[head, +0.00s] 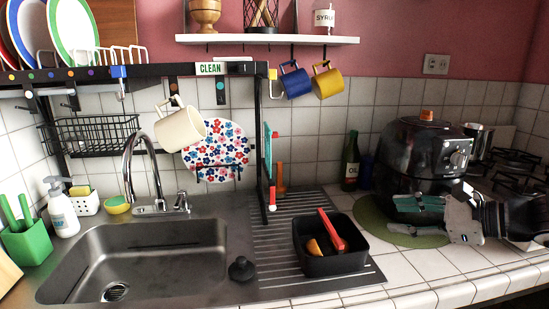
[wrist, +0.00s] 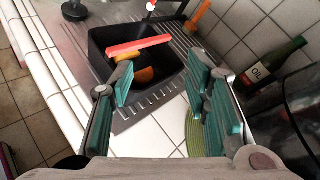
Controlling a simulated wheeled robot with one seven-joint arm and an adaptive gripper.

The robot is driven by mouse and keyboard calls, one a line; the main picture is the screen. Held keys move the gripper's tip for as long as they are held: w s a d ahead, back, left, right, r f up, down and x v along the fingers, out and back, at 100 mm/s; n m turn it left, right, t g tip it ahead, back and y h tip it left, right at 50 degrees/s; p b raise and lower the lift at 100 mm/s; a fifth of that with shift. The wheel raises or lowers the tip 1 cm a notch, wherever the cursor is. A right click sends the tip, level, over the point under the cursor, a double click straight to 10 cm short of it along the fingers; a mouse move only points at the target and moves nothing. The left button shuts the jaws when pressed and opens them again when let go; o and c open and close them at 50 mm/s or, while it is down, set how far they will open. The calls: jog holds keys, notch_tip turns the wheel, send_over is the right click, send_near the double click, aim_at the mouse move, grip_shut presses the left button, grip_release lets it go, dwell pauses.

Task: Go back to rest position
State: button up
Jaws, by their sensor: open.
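My gripper (head: 418,214) is at the right of the head view, in front of the black air fryer (head: 416,155) and above the green round mat (head: 372,222). In the wrist view its teal finger pads (wrist: 165,100) stand wide apart with nothing between them. Beyond the fingers is a black tub (wrist: 100,42) on the ribbed drainboard, apart from the gripper. The tub, also in the head view (head: 330,266), holds a red-handled item (head: 332,230) and an orange-yellow item (head: 314,247).
A steel sink (head: 140,262) lies left, with a tap (head: 130,165) and black plug (head: 241,268). An oil bottle (head: 350,160) stands by the back wall. Mugs hang under a shelf (head: 270,39). Bare tiles (head: 425,265) lie along the front right edge.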

jog(key=s+a+r+n+g+h+p, duration=0.25)
jog(key=s+a+n+g, duration=0.55)
jog(key=s+a+n, duration=0.6)
jog(key=s+d+r+n+t+h+p, duration=0.1)
jog(key=s+d+r+n+h+p, duration=0.1)
jog(key=s+r+n+h, duration=0.2)
jog(key=s+n+h, duration=0.3)
jog(key=s+n, duration=0.1)
jog(key=s, duration=0.4)
jog(key=shift+s+d+t, duration=0.2)
jog(key=shift+s+t, duration=0.1)
jog(key=shift+t, duration=0.1)
